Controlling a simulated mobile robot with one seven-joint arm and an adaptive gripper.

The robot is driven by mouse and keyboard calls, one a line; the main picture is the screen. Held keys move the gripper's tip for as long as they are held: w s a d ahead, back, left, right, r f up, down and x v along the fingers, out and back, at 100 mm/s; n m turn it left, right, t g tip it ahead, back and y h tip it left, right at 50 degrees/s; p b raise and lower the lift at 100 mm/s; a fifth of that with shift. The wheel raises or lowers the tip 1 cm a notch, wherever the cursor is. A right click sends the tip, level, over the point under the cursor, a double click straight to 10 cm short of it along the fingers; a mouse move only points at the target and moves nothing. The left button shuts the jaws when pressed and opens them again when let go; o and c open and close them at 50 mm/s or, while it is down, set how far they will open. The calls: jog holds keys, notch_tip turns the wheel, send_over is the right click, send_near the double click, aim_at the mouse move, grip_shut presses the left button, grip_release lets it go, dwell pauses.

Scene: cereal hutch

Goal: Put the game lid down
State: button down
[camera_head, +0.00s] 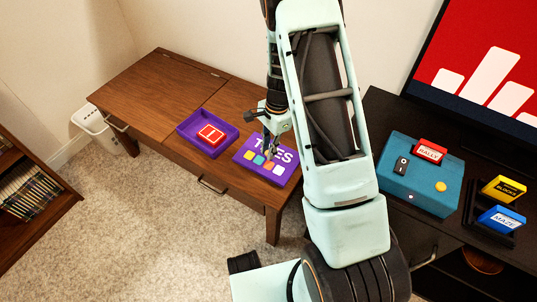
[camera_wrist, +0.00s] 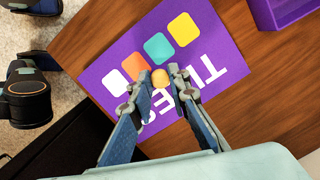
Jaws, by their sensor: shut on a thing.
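The purple game lid (camera_head: 283,174) is printed with white letters, partly hidden, and a row of coloured squares. It is over the right end of the brown wooden desk, face up. I cannot tell whether it rests on the wood or hangs slightly above it. My gripper (camera_head: 268,151) comes down over its middle. In the wrist view, my gripper (camera_wrist: 160,80) is shut on a small tan knob on the lid (camera_wrist: 120,65), and the fingers hide some letters. The open purple game box (camera_head: 228,124) stands left of the lid, holding red cards (camera_head: 210,134); its corner shows in the wrist view (camera_wrist: 265,14).
The left part of the desk (camera_head: 150,85) is bare. A dark stand at right holds a teal box (camera_head: 400,185) with a red Rally case (camera_head: 430,151), yellow and blue cases (camera_head: 502,218), and a screen (camera_head: 490,60). A white bin (camera_head: 95,122) and a bookshelf (camera_head: 40,205) are at left.

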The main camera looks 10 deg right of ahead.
notch_tip(320, 180, down, 2)
jog(key=shift+f, duration=0.1)
jog(key=c, duration=1.8)
grip_release()
jog(key=r+p, duration=0.1)
jog(key=r, duration=0.3)
jog(key=d+r+p, duration=0.1)
jog(key=r, duration=0.3)
jog(key=r+p, duration=0.2)
jog(key=r, duration=0.2)
jog(key=shift+w+d+r, duration=0.1)
jog(key=shift+w+d, duration=0.2)
jog(key=shift+w, duration=0.05)
